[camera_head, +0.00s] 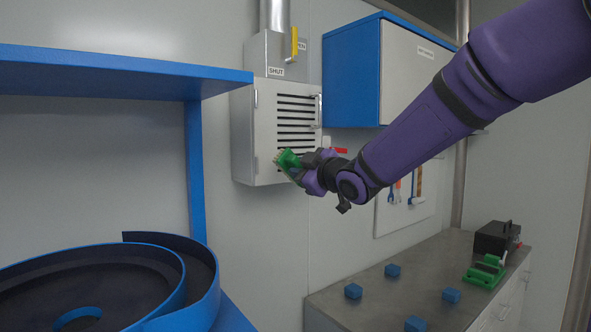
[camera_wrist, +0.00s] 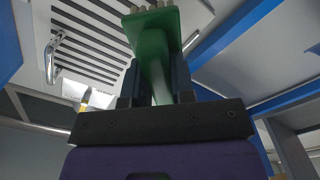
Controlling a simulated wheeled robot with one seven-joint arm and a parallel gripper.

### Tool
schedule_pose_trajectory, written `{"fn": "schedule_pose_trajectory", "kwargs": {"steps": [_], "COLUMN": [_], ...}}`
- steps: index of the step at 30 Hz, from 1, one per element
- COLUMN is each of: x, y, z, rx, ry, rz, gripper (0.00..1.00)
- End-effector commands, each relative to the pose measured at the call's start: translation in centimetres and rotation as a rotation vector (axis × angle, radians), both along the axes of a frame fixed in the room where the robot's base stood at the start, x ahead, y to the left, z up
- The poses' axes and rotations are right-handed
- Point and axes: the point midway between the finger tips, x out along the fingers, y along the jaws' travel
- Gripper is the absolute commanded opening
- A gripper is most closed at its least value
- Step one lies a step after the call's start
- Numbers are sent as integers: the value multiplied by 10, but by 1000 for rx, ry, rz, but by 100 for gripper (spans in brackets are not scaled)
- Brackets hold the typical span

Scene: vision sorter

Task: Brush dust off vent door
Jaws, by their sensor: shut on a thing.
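The vent door (camera_head: 266,160) is a pale grey panel with dark horizontal slots, on a box on the wall. It looks closed, with a metal handle on its right side. It also shows in the wrist view (camera_wrist: 85,15), upper left. My gripper (camera_head: 304,168) is shut on a green brush (camera_head: 287,159) with pale bristles. The brush also shows in the wrist view (camera_wrist: 154,45), its handle between the two dark fingers. The brush head is in front of the lower slots. I cannot tell whether the bristles touch the door. No dust can be made out.
A yellow lever (camera_head: 294,45) is on the duct above, near a SHUT label. A blue cabinet (camera_head: 352,70) hangs to the right. Below, a grey counter (camera_head: 375,300) holds blue cubes, a green device and a black box (camera_head: 495,237). A blue shelf and round bowl stand left.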

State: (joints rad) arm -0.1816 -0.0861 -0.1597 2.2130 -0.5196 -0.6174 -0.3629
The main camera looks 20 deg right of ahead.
Motion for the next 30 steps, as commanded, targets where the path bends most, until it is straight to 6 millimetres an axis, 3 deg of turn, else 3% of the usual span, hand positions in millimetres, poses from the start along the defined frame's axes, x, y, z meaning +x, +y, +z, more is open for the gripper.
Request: {"fn": "schedule_pose_trajectory", "kwargs": {"steps": [14, 24, 30], "x": [-5, -29, -32], "y": [-2, -10, -10], "z": [0, 1, 0], "rx": [0, 0, 1], "ry": [0, -1, 0], "rz": [0, 0, 0], "gripper": [0, 0, 0]}}
